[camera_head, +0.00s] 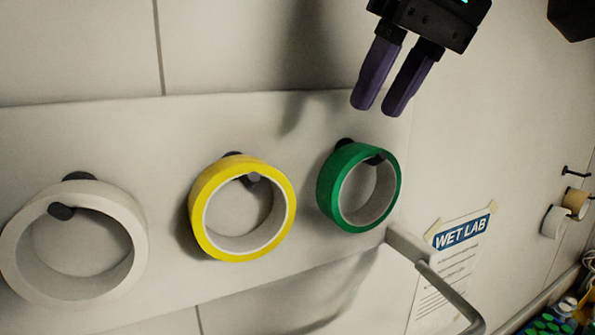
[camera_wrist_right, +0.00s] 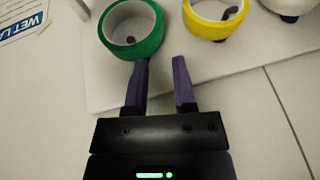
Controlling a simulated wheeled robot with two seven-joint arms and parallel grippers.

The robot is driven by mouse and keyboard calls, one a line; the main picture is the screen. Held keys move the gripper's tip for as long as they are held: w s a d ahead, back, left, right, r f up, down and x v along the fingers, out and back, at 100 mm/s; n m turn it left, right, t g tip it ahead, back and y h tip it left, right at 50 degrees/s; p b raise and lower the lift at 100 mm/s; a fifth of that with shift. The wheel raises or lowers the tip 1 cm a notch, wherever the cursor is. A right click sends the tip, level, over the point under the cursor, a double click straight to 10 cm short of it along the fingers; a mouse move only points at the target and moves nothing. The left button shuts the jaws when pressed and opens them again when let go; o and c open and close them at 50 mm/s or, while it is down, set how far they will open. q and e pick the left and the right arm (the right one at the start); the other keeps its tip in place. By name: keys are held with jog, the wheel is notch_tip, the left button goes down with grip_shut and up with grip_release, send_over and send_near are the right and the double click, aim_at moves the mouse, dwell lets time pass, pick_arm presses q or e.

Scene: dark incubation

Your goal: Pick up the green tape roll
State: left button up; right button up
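The green tape roll (camera_head: 328,190) hangs on a dark peg on a pale wall panel, rightmost of three rolls in the head view. In the right wrist view the green roll (camera_wrist_right: 150,42) is at the upper left, just beyond the fingertips. My right gripper (camera_head: 379,105) has purple fingers spread apart with nothing between them. It is above the green roll in the head view, apart from it.
A yellow tape roll (camera_head: 202,218) and a white tape roll (camera_head: 18,235) hang on pegs to the left. A grey metal bar (camera_head: 446,289) juts out below the green roll. A WET LAB sign (camera_head: 461,233) and small rolls on pegs are at the right.

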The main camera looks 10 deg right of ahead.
aim_at(338, 190)
jog(key=x, duration=0.9)
jog(key=shift+s+d+f, duration=0.1)
jog(key=shift+s+f, duration=0.05)
jog(key=shift+f, duration=0.2)
jog(key=shift+s+d, duration=0.15)
jog(key=shift+s, duration=0.05)
jog(key=shift+c, duration=0.2)
pick_arm(q)
jog(key=shift+s+d+f, duration=0.15)
jog(key=shift+s+d, duration=0.15)
jog(key=shift+d, duration=0.05)
pick_arm(e)
jog(key=shift+w, duration=0.15)
grip_shut()
